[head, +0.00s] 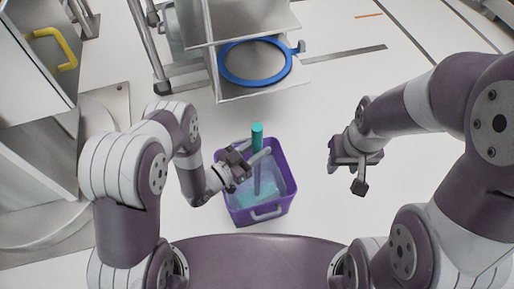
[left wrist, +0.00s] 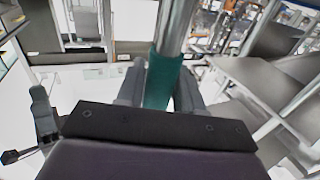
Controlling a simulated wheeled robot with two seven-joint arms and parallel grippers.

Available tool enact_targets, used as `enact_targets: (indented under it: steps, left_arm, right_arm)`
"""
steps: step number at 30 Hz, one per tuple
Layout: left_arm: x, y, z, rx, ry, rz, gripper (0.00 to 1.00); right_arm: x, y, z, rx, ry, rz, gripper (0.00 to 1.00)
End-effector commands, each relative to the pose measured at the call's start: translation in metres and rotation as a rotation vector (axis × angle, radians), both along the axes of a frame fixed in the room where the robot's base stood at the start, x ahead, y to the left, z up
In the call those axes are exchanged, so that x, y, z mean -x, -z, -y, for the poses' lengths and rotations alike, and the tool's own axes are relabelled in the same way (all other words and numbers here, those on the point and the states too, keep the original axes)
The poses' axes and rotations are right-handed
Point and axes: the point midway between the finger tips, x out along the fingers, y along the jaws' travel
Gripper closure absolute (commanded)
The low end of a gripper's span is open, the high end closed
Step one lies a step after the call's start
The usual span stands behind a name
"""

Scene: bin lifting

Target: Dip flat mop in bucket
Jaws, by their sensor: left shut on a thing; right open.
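The purple bucket (head: 288,205) stands upright on the floor in front of me. The mop (head: 257,133) has a teal top and a grey pole, and it stands near upright with its lower end inside the bucket. Light turquoise shows at the bucket's bottom; I cannot tell the flat mop head from water there. My left gripper (head: 256,158) is shut on the mop handle above the bucket. In the left wrist view, a teal section of the handle (left wrist: 163,78) sits between its fingers (left wrist: 160,88). My right gripper (head: 350,170) is open and empty, right of the bucket.
A metal shelf cart (head: 262,95) holding a blue ring (head: 226,64) stands behind the bucket. Grey cabinets with a yellow handle (head: 66,45) are on the left. The white floor right of the bucket is clear.

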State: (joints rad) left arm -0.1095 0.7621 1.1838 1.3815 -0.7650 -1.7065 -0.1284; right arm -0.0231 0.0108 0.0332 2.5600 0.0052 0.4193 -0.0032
Motion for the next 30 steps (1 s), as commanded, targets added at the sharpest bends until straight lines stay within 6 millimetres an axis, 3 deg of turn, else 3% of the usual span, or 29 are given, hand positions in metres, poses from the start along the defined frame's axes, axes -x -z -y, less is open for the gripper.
enact_targets:
  steps: [1,30]
  left_arm:
    - [0.0,-0.017,0.0,0.001,0.0,0.002,0.94]
    - [-0.001,-0.17,0.0,0.002,0.0,0.003,0.94]
  right_arm:
    - [0.0,-0.016,0.0,0.0,0.0,0.0,0.57]
    - [0.0,-0.157,0.0,0.0,0.0,0.0,0.57]
